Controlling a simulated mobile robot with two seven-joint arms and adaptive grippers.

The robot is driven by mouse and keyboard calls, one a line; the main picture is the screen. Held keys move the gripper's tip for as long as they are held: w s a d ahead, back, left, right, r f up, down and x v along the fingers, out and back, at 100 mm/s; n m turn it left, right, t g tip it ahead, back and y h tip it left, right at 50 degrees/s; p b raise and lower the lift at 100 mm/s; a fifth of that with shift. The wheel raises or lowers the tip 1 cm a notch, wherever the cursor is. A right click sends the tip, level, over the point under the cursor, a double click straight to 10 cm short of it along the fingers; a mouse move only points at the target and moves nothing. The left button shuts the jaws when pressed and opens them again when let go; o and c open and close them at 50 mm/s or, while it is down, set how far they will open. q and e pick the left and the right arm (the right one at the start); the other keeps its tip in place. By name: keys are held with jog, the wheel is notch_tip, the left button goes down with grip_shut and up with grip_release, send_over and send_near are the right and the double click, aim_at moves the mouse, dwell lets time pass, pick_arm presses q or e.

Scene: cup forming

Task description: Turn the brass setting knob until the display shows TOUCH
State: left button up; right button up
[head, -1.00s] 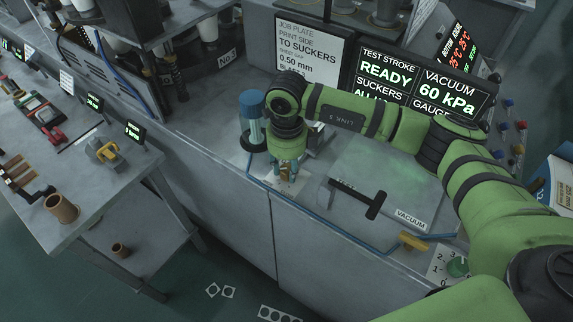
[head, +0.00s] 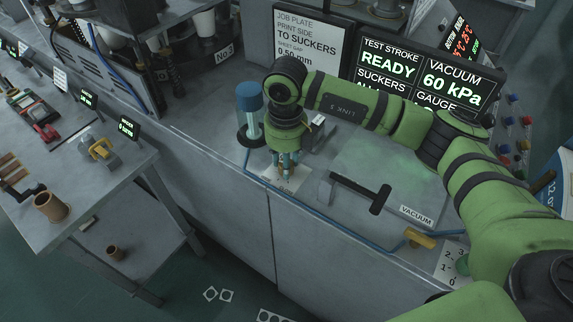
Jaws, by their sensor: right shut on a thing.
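My right gripper (head: 284,174) points down over the bench's near edge, its bluish fingers shut on the brass knob. The knob is almost wholly hidden between the fingers, so its angle cannot be read. A pale dial plate (head: 293,189) with small dark marks lies under it. The display (head: 389,66) behind my right arm reads TEST STROKE READY and VACUUM 60 kPa. Its SUCKERS and GAUGE lines are partly covered by my arm, and I see no word TOUCH. My left gripper is not in view.
A blue-topped cylinder (head: 249,113) stands close left of the gripper. A blue hose (head: 323,222) runs along the bench edge. A side table (head: 105,185) stands at left.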

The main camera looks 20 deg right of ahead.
jog(key=shift+w+r+m+b, duration=0.15)
jog(key=shift+m+b, duration=0.35)
jog(key=shift+m, duration=0.5)
jog(key=shift+w+r+m, duration=0.1)
jog(key=shift+m, duration=0.2)
jog(key=o, duration=1.1)
jog(key=shift+o, duration=0.2)
jog(key=shift+f, duration=0.2)
notch_tip(320, 180, up, 12)
